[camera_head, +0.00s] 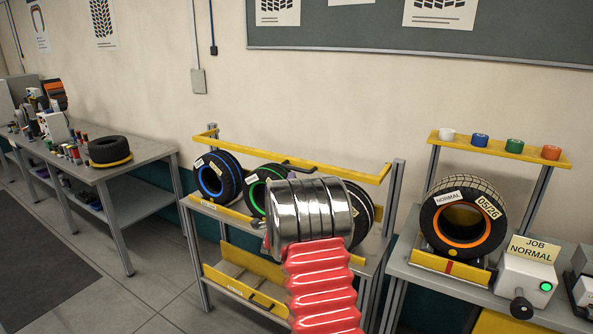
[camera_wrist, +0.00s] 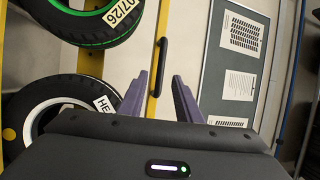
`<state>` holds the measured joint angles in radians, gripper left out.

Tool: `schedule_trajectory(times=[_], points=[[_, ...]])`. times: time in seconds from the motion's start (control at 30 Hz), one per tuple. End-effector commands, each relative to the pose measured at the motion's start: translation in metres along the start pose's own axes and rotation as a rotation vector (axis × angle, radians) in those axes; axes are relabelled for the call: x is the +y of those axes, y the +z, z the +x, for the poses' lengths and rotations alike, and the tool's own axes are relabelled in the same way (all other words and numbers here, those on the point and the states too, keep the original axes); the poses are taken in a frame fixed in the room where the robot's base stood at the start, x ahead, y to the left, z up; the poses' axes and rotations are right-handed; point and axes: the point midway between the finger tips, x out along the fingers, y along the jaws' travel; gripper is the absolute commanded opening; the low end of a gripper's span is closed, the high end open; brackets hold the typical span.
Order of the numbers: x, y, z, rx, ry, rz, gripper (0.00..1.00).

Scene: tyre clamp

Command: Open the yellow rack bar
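The yellow rack bar (camera_head: 250,150) runs across the top front of the middle tyre rack in the head view, level and in place. In the wrist view the bar (camera_wrist: 166,18) runs up the picture, with a black handle (camera_wrist: 161,68) on it. My gripper (camera_wrist: 163,82) shows there as two purple fingers, open and apart. The handle lies ahead between the fingertips; I cannot tell how far off it is. No grip on it shows. In the head view my arm hides most of my gripper and part of the rack.
Tyres with blue (camera_head: 217,177) and green (camera_head: 258,191) rings stand in the rack behind the bar. A lower yellow panel (camera_head: 240,287) has its own handle. An orange-ringed tyre (camera_head: 462,221) stands on the right bench. A workbench (camera_head: 130,162) stands at the left.

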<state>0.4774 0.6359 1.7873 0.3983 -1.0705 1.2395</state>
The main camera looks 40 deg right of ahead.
Motion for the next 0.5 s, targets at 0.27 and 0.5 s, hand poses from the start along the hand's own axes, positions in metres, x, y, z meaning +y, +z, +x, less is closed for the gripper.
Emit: schedule_trajectory(times=[0.27,0.5], points=[[0.000,0.000,0.036,0.001,-0.001,0.000,0.31],[0.000,-0.001,0.064,0.001,-0.001,0.000,0.31]])
